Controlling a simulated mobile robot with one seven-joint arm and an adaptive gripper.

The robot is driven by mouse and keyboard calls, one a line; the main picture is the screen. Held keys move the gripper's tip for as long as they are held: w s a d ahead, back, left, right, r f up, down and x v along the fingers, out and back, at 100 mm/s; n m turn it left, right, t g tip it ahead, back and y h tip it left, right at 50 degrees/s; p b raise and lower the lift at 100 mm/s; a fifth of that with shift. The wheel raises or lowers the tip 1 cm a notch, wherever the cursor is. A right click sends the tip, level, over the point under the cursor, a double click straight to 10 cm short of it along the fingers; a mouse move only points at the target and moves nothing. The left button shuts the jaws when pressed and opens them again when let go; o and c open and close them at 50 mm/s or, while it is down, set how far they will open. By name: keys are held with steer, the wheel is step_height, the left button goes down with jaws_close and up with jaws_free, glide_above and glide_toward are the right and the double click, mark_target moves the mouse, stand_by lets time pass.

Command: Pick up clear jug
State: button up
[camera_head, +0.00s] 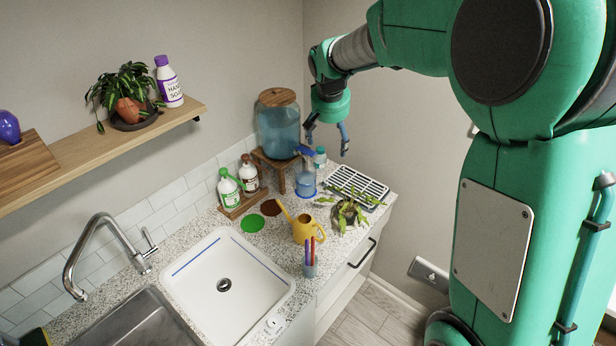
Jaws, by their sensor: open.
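The clear jug (306,184) appears to be the small see-through, bluish vessel with a blue top. It stands upright on the speckled counter, in front of a wooden stand. My gripper (327,141) hangs above and a little right of it, pointing down. Its fingers are apart with nothing between them, and it does not touch the jug. A larger see-through blue container (278,131) with a wooden lid stands on the wooden stand (273,163) behind the jug.
A yellow watering can (304,229), a leafy plant (347,214) and a dark slotted rack (358,186) crowd the front and right. The white sink (228,283) is empty.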

steer(key=w+a+f+p, duration=0.4)
steer(key=w+f, duration=0.3)
steer(key=w, duration=0.3)
steer(key=g+p, duration=0.1)
steer(key=p, duration=0.2)
glide_toward(305, 162)
steer(key=s, duration=0.1)
steer(key=shift+a+h, duration=0.2)
steer(key=shift+h, duration=0.1)
steer(key=shift+f, duration=0.1)
steer(key=shift+p+x, duration=0.65)
steer(key=shift+x, duration=3.55)
steer(key=shift+p+x, duration=0.65)
steer(key=shift+x, duration=1.95)
steer(key=shift+w+a, duration=0.1)
